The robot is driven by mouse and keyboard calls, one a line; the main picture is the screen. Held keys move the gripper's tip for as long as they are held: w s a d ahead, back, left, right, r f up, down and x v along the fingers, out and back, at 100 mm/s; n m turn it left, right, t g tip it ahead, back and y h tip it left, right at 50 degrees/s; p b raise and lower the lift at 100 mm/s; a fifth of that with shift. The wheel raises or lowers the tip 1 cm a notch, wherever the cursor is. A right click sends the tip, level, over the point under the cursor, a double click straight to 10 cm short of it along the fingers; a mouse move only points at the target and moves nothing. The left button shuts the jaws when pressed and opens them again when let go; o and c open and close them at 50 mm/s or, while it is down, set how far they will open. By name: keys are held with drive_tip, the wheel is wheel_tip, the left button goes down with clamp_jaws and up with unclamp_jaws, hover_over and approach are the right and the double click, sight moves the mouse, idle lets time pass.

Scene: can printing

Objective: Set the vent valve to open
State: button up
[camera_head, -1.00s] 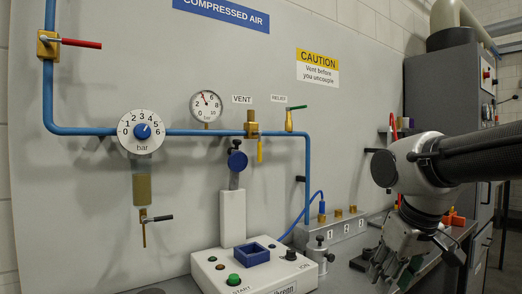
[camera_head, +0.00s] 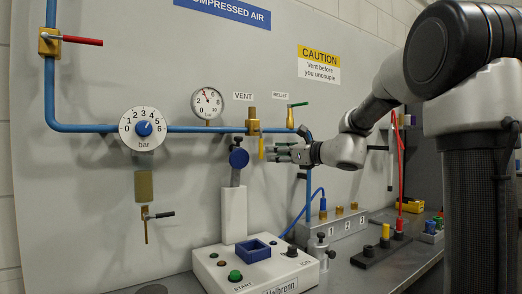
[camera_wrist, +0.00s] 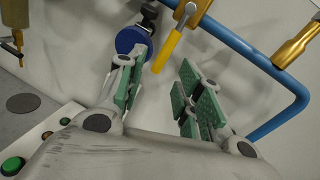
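The vent valve (camera_head: 253,124) is a brass body on the blue pipe under the VENT label. Its yellow handle (camera_head: 262,148) hangs straight down, across the pipe. My gripper (camera_head: 273,153) is just right of the handle, with its fingers pointing left. In the wrist view the yellow handle (camera_wrist: 167,50) lies ahead of my open gripper (camera_wrist: 158,75), between the lines of the two green-padded fingers and nearer the left one. Contact with the handle cannot be told.
A blue round knob (camera_head: 238,158) on a white post stands close left of the handle. The relief valve (camera_head: 290,118) with a green lever is to the right. A blue pipe (camera_wrist: 285,118) runs down on the right. A caution sign (camera_head: 318,65) is on the panel.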

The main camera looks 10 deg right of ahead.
sight(261, 148)
drive_tip(key=w+a+m, duration=0.1)
drive_tip(key=w, duration=0.1)
drive_tip(key=w+a, duration=0.1)
drive_tip(key=w, duration=0.1)
drive_tip(key=w+a+m, duration=0.1)
drive_tip(key=w+a, duration=0.1)
drive_tip(key=w, duration=0.1)
drive_tip(key=shift+r+m+t, duration=0.3)
drive_tip(key=shift+r, duration=0.1)
clamp_jaws()
